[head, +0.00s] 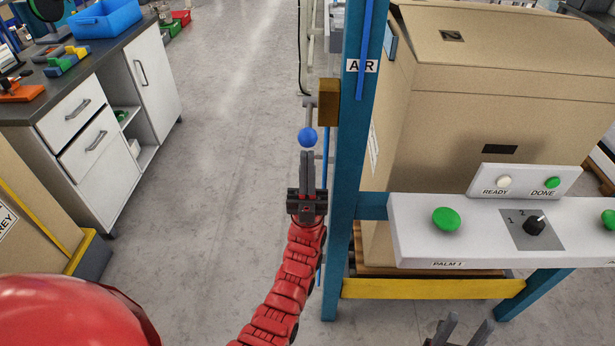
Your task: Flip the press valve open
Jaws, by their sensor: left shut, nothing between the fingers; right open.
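The press valve is a brass-coloured block (328,102) on the left side of a blue post, beside an "AIR" label (361,66). A thin grey lever (309,112) comes out of its left side and ends in a blue ball knob (307,137). My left gripper (306,153) is shut and empty, its fingertips right at the lower edge of the knob in the picture. I cannot tell whether they touch it. My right gripper (460,325) is open at the bottom edge, its lower part cut off by the frame.
The blue post (349,160) stands just right of my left gripper. A white panel (410,245) with green buttons and a selector knob (535,225) crosses the right side, with a large cardboard-coloured box (480,100) behind. A workbench (110,110) stands left. The floor between is clear.

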